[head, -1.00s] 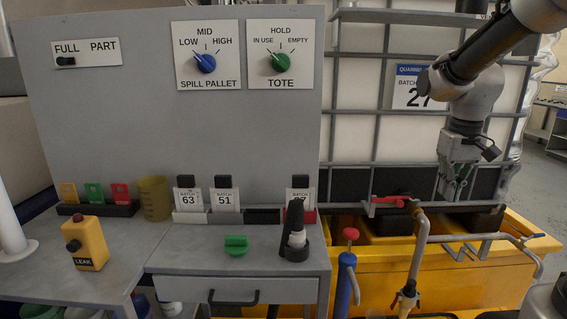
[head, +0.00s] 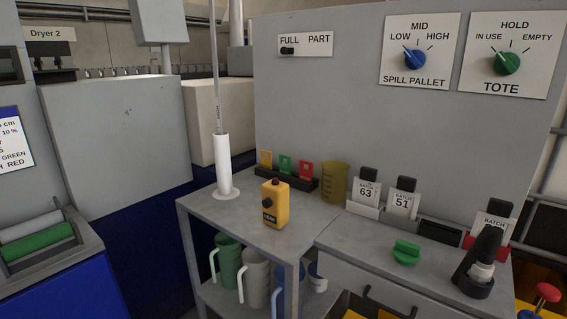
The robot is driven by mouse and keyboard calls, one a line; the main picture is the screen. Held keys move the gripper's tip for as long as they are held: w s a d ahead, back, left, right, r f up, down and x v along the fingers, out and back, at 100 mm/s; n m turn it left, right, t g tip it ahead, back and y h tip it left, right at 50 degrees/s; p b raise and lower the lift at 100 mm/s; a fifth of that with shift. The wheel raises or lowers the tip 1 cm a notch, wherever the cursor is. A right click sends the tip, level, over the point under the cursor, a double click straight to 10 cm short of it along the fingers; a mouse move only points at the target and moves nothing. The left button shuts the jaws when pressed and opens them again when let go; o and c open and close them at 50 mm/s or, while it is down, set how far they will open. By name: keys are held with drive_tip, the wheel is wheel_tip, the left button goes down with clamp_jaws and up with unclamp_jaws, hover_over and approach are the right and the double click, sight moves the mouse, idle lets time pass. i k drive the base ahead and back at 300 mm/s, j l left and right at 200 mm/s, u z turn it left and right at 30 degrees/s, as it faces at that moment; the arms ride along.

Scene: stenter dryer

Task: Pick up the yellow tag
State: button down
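The yellow tag (head: 266,159) stands upright at the left end of a black rack (head: 290,177) at the back of the grey side table. A green tag (head: 285,164) and a red tag (head: 306,170) stand to its right in the same rack. Each tag shows a small hole or dark mark near its top. The lower edges of the tags are hidden in the rack. My gripper is not in view.
A white cylinder with a tall rod (head: 223,165) is to the left, and an olive beaker (head: 334,182) to the right. Jugs (head: 229,262) stand on the lower shelf. Bare tabletop lies between cylinder and box.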

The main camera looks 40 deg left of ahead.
sight(267, 163)
drive_tip(key=k+l+u, duration=0.15)
drive_tip(key=u, duration=0.95)
drive_tip(key=i+u, duration=0.2)
drive_tip(key=u, duration=0.3)
drive_tip(key=k+j+z, duration=0.1)
drive_tip(key=j+z, duration=0.15)
drive_tip(key=j, duration=0.7)
drive_tip(key=i+j+z, duration=0.1)
drive_tip(key=j, duration=0.2)
drive_tip(key=i+j+z, duration=0.2)
drive_tip(key=j, duration=0.4)
drive_tip(key=i+j+z, duration=0.35)
drive_tip(key=i+j, duration=0.3)
drive_tip(key=i, duration=0.1)
